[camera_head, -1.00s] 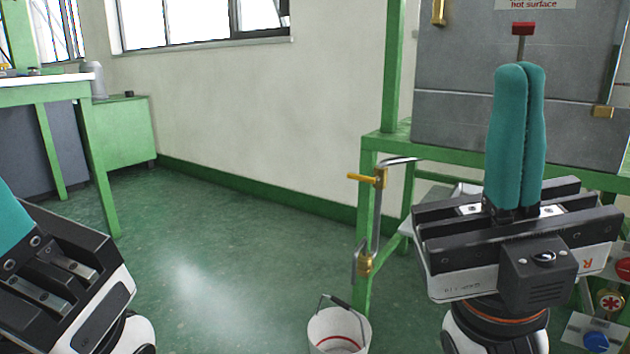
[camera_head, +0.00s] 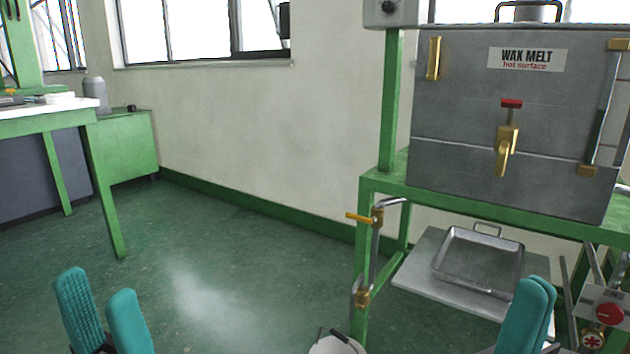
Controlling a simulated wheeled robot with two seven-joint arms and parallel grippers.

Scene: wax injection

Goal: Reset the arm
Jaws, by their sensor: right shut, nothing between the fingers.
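My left gripper (camera_head: 102,312) shows at the bottom left, its two teal fingers pointing up with a gap between them. It is open and empty over the green floor. My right gripper (camera_head: 529,310) shows at the bottom right, its teal fingers pressed together. It is shut and empty, in front of the green stand below the wax melt tank. Only the fingers and a little of their mounts are in view; the gripper bodies are below the picture.
The grey wax melt tank (camera_head: 460,110) with a brass tap (camera_head: 507,150) stands on a green frame (camera_head: 480,208). A metal tray (camera_head: 455,275) sits on a shelf below. A white bucket (camera_head: 335,346) is at the bottom edge. A table (camera_head: 60,122) is left. The middle floor is clear.

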